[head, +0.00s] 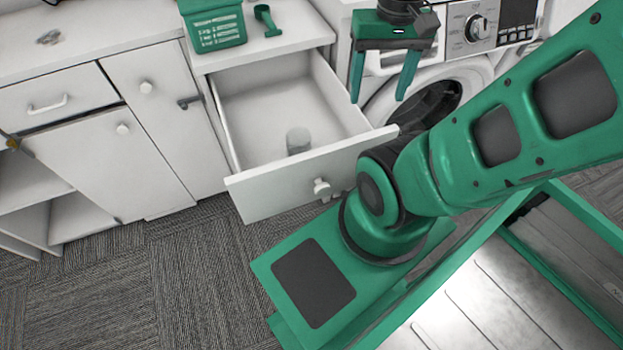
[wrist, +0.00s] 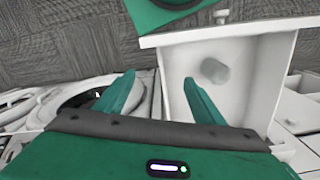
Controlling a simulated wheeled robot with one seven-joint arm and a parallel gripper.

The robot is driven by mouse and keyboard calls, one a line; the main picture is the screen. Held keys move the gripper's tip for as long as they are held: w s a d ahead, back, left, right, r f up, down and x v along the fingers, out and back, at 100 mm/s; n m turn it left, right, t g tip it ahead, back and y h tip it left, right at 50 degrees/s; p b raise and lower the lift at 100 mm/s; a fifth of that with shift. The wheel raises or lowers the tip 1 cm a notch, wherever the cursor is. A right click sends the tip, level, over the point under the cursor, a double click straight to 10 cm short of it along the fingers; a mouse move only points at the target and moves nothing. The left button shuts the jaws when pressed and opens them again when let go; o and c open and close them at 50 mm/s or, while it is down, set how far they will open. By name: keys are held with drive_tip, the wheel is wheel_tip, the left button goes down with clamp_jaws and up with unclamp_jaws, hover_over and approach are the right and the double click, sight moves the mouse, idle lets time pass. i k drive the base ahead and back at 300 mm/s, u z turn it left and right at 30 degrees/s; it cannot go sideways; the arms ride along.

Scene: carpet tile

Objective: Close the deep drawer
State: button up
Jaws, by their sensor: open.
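The deep drawer (head: 292,178) is white and pulled well out of the white cabinet, with a round knob (head: 321,187) on its front. A small grey cylinder (head: 298,140) stands inside it. My gripper (head: 379,98) is open and empty, to the right of the drawer and in front of the washing machine in the head view. In the wrist view the gripper (wrist: 158,84) is open, with its right finger overlapping the drawer (wrist: 240,85) and the cylinder (wrist: 215,70) just right of that finger. Whether the finger touches the drawer cannot be told.
A washing machine (head: 478,70) stands right of the drawer. A green container (head: 213,28) and a green scoop (head: 266,20) are on the counter above. A closed cabinet door (head: 98,150) is to the left. Grey carpet (head: 190,260) is clear in front of the cabinets.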

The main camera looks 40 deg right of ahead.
sight(258, 103)
drive_tip(key=k, duration=0.5)
drive_tip(key=u, duration=0.9)
drive_tip(key=k, duration=1.1)
drive_tip(key=z, duration=0.8)
drive_tip(key=i, duration=1.05)
drive_tip(key=u, duration=0.05)
